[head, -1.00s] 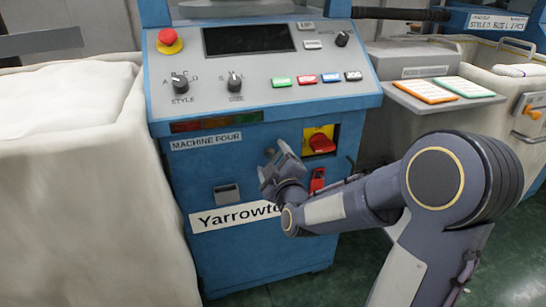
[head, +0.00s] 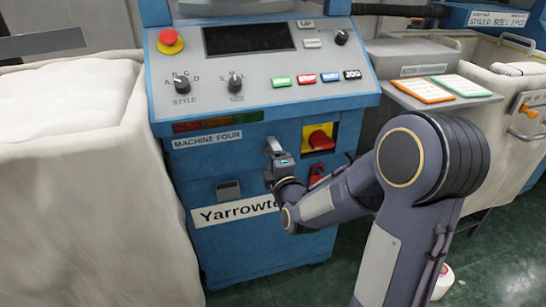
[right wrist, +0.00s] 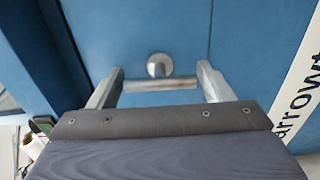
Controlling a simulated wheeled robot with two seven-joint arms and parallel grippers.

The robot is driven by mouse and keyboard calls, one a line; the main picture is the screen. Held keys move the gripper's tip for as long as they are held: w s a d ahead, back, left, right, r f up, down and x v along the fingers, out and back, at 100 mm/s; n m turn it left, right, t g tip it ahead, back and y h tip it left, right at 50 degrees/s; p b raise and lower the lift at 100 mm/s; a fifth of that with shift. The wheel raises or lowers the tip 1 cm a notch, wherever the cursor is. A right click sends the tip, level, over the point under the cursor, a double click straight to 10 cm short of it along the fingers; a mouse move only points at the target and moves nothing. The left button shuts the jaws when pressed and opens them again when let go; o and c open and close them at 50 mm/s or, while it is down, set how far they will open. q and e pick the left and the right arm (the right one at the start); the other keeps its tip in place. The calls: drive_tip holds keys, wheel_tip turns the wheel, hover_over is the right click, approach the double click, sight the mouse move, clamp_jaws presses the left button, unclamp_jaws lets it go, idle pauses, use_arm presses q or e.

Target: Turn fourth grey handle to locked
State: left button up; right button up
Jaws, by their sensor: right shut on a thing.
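The blue machine labelled "Machine Four" (head: 255,225) stands in front of me in the head view. The right wrist view shows a grey handle on its blue panel: a round hub (right wrist: 158,65) with a short crossbar (right wrist: 160,84). My right gripper (right wrist: 160,88) is shut on the crossbar, one finger at each end. In the head view my right gripper (head: 279,152) is at the front panel, left of the yellow switch plate. It hides the handle there, and I cannot read any locked marking. My left gripper is not in view.
A red rotary switch (head: 319,140) on a yellow plate and a red padlock-like item (head: 317,175) are close to the right of my gripper. The control panel (head: 265,80) juts out above. A pale fabric bin (head: 75,190) stands at the left.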

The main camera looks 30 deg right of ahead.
idle(0.4)
drive_tip(key=o, duration=0.9)
drive_tip(key=shift+c, duration=0.2)
drive_tip(key=shift+s, duration=0.1)
drive_tip(key=p+v, duration=0.1)
drive_tip(key=v, duration=0.6)
drive_tip(key=shift+s, duration=0.3)
drive_tip(key=shift+a, duration=0.1)
